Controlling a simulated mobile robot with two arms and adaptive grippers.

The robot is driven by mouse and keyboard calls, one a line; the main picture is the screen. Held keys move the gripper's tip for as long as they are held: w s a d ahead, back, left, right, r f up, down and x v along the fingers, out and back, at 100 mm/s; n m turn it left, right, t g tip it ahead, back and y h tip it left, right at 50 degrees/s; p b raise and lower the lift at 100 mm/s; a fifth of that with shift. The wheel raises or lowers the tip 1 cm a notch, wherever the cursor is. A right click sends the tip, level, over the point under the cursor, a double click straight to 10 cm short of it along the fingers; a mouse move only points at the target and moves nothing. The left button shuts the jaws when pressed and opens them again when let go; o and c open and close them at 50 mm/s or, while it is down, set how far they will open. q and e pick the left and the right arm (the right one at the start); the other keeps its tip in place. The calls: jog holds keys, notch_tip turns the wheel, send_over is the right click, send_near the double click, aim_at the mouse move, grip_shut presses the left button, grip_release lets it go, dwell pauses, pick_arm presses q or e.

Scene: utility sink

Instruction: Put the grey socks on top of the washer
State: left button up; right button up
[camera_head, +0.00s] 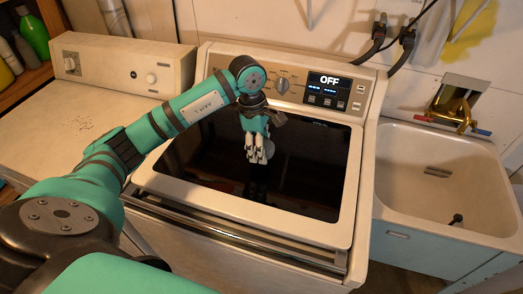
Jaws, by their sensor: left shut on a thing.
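The washer (345,190) stands in the middle, with a dark glass lid in a white frame and a control panel at the back. Its display reads OFF. My left gripper (259,158) points down over the dark lid, shut on a small grey bundle, the grey socks (268,148). The fingers hide part of the bundle. I cannot tell whether it touches the glass. My right gripper is not in view.
A white machine (75,95) stands to the left, and a utility sink (450,180) with a brass faucet (458,112) to the right. Shelves with bottles (33,33) are at the far left. The right part of the lid is clear.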

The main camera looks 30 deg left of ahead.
pick_arm(q)
notch_tip(320, 180, down, 3)
jog(key=shift+f+p, duration=0.1)
jog(key=shift+p, duration=0.8)
jog(key=shift+f, duration=0.1)
jog(key=shift+f+b, duration=0.25)
jog(key=shift+b, duration=0.15)
jog(key=o, duration=1.1)
jog(key=shift+o, duration=0.2)
jog(key=shift+r, duration=0.1)
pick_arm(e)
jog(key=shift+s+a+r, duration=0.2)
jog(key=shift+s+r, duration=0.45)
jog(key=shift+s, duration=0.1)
